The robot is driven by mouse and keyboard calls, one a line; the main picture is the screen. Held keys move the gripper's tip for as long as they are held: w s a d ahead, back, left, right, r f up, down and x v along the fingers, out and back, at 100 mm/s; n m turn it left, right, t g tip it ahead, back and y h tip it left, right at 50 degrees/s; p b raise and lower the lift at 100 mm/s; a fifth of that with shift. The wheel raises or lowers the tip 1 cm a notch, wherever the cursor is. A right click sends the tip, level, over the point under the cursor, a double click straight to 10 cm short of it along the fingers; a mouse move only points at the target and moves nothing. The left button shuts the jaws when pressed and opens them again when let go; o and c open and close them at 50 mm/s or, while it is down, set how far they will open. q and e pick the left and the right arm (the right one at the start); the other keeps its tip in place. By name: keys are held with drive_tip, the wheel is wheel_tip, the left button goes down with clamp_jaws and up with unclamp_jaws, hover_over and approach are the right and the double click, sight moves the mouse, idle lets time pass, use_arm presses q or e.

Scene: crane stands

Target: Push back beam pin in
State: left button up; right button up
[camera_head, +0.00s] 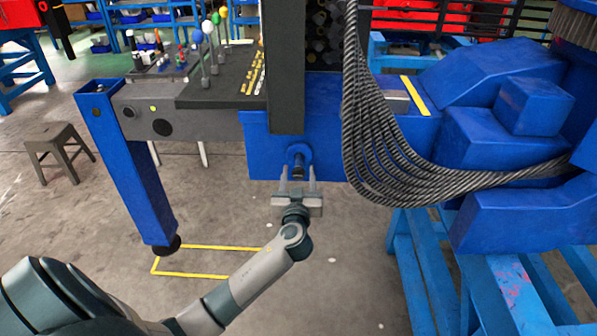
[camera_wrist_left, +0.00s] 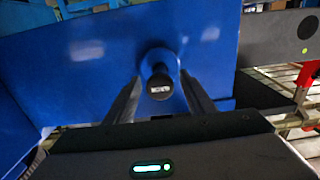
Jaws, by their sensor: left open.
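The beam pin (camera_head: 298,170) is a short dark-ended cylinder sticking out of a round blue collar (camera_head: 298,153) on the front face of the blue beam block (camera_head: 330,150). In the left wrist view the pin (camera_wrist_left: 160,88) points toward the camera, its round end dark with a small pale mark. My left gripper (camera_head: 298,172) is open, with one finger on each side of the pin. In the left wrist view the fingers of my left gripper (camera_wrist_left: 162,92) also stand either side of it. I cannot tell whether they touch it. My right gripper is not in view.
Thick grey cables (camera_head: 385,150) hang just right of the pin. A blue leg (camera_head: 137,170) stands at left, with a stool (camera_head: 60,150) beyond. A dark panel with coloured knobs (camera_head: 225,85) is above left. The floor below the gripper is open, with yellow lines (camera_head: 205,276).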

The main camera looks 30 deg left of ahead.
sight(298, 167)
use_arm(q)
drive_tip(key=shift+w, duration=0.1)
clamp_jaws()
drive_tip(key=shift+w+a+b, duration=0.3)
drive_tip(key=shift+w+b, duration=0.05)
drive_tip(key=shift+b, duration=0.05)
drive_tip(key=b+x, duration=0.1)
drive_tip(key=x, duration=0.1)
drive_tip(key=b+x, duration=0.1)
drive_tip(key=x, duration=0.1)
drive_tip(key=shift+r, duration=0.2)
drive_tip(key=shift+c, duration=0.5)
unclamp_jaws()
drive_tip(key=shift+o, duration=0.5)
drive_tip(key=shift+w+f, duration=0.1)
drive_tip(key=shift+f, duration=0.05)
